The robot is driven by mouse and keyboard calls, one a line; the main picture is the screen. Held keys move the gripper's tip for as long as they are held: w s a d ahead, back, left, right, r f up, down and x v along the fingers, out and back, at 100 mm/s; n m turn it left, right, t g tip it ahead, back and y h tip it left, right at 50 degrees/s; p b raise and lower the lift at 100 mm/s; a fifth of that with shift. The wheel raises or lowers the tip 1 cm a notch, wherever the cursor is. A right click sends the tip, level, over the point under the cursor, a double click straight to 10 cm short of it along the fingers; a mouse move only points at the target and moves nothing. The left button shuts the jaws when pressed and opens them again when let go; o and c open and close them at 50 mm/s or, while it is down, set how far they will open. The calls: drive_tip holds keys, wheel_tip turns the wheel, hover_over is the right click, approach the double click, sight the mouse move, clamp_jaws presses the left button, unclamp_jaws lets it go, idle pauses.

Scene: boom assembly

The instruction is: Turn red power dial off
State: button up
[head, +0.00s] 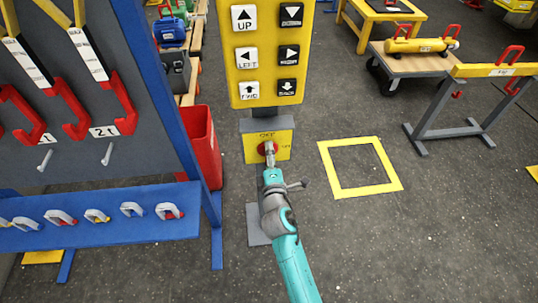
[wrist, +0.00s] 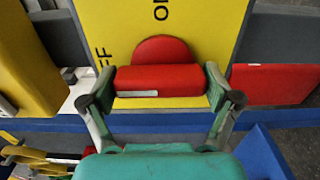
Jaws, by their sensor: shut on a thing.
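The red power dial (head: 262,149) sits on a yellow panel (head: 249,141) below the button box, with OFF printed above it and ON to its right in the head view. In the wrist view, the dial (wrist: 162,48) has a raised red bar running left to right. A white mark is on the bar's left part, on the side of the OFF lettering. My gripper (wrist: 158,85) is shut on the dial, one finger at each end of the bar. In the head view, my gripper (head: 271,160) reaches the dial from the front and hides part of it.
A yellow button box (head: 268,103) with arrow buttons stands above the panel. A blue-framed rack (head: 80,225) with hooks and carabiners is close on the left, with a red bin (head: 203,140) behind it. A yellow floor square (head: 393,187) lies right, with clear floor around it.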

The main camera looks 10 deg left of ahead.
drive_tip(key=o, duration=0.9)
drive_tip(key=shift+s, duration=0.1)
drive_tip(key=v, duration=1.1)
drive_tip(key=shift+s+d, duration=0.15)
drive_tip(key=shift+s, duration=0.2)
